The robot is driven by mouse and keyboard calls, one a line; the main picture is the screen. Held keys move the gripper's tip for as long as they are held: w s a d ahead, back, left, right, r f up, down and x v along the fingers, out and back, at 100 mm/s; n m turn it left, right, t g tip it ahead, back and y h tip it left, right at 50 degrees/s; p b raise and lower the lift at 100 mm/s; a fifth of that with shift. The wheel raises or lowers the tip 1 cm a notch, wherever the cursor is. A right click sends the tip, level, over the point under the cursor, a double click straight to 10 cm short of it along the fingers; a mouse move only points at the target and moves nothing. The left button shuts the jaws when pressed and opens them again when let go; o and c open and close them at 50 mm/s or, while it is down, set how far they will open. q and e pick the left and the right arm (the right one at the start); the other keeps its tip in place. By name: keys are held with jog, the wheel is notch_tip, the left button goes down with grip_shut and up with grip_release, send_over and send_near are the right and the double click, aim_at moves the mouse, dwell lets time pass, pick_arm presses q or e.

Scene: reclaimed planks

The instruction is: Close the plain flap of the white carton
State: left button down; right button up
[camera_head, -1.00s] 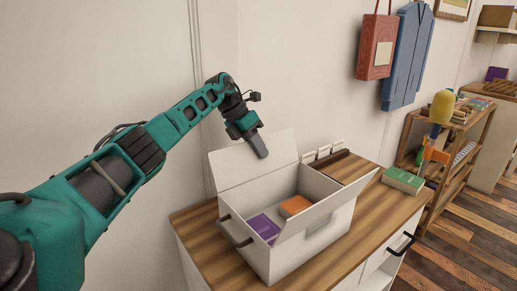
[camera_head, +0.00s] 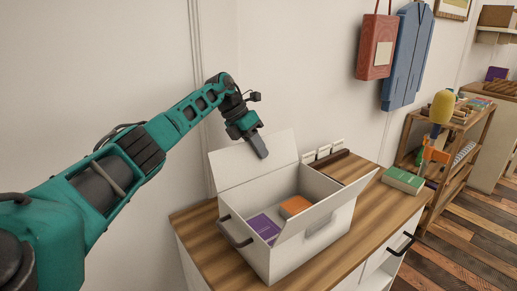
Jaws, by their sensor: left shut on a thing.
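The white carton (camera_head: 285,262) stands on the wooden top of a cabinet, open at the top. Its plain flap (camera_head: 235,176) stands up along the far left side, leaning back a little. Another flap (camera_head: 335,203) slopes outward on the near right side. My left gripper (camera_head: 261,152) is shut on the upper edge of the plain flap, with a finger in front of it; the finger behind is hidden. Inside the carton lie a purple book (camera_head: 264,226) and an orange box (camera_head: 295,205). My right gripper is not in view.
A dark handle (camera_head: 235,236) sticks out of the carton's left side. A dark rack with white cards (camera_head: 325,157) stands behind it, and a green book (camera_head: 403,180) lies to the right. The wall is close behind. Wood is bare between carton and green book.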

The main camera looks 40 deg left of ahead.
pick_arm(q)
jog(key=shift+r, duration=0.1)
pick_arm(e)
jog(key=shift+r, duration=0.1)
